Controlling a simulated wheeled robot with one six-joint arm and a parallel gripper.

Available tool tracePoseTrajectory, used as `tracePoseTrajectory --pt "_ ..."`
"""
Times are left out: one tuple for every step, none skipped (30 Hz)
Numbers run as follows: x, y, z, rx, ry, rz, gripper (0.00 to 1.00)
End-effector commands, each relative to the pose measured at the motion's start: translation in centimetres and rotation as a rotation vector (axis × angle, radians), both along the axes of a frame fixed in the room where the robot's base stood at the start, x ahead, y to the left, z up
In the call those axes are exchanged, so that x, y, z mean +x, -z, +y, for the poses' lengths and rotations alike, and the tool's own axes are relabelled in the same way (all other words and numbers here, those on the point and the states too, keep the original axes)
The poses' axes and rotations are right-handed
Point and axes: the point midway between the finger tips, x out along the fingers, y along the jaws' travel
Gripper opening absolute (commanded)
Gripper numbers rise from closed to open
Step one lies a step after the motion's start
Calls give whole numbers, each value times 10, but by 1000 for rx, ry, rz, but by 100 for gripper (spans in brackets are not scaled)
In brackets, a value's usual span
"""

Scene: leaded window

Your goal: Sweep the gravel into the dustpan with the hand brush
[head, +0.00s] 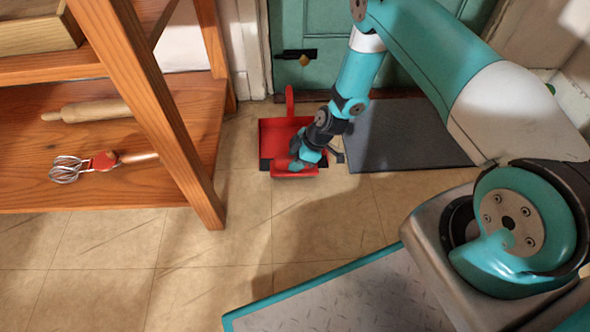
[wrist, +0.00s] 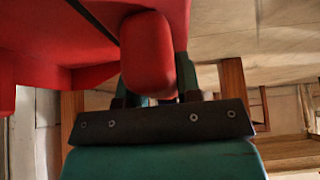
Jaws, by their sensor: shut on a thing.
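The red dustpan (head: 268,132) lies on the floor before the green door, with its handle (head: 290,100) towards the door. My gripper (head: 303,160) is low over its near right part. In the wrist view, my gripper (wrist: 155,88) is shut on a rounded red piece (wrist: 147,50), which looks like the hand brush's handle. A red part (head: 295,173) shows below the gripper at the pan's near edge; I cannot tell whether it is brush or pan. A large red surface (wrist: 50,35) fills the wrist view's upper left. The bristles are not clearly visible. I can make out no gravel.
A dark mat (head: 410,135) lies right of the dustpan, before the green door (head: 310,75). A wooden shelf (head: 170,120) stands at left, holding a rolling pin (head: 90,111) and a whisk (head: 100,161). The tiled floor (head: 200,265) in front is clear.

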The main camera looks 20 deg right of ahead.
Motion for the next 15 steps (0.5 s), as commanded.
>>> tracePoseTrajectory --pt "6 0 -2 0 1 -4 13" --pt "8 -1 -3 0 1 -4 13" --pt "12 -2 -4 -1 1 -3 13" --pt "14 -2 -5 -1 1 -4 13" --pt "17 -2 -5 0 1 -4 13" --pt "21 -3 -6 0 1 -3 13" --pt "23 -3 -7 0 1 -3 13" --pt "26 -4 -8 0 1 -4 13" --pt "30 -5 -9 0 0 -4 13" --pt "32 -5 -10 0 0 -4 13" --pt "35 -5 -11 0 0 -5 13" --pt "38 -6 -13 -1 1 -3 13" --pt "41 -5 -13 0 1 -3 13" --pt "44 -5 -14 0 2 -4 13" --pt "47 -5 -15 0 1 -3 13"
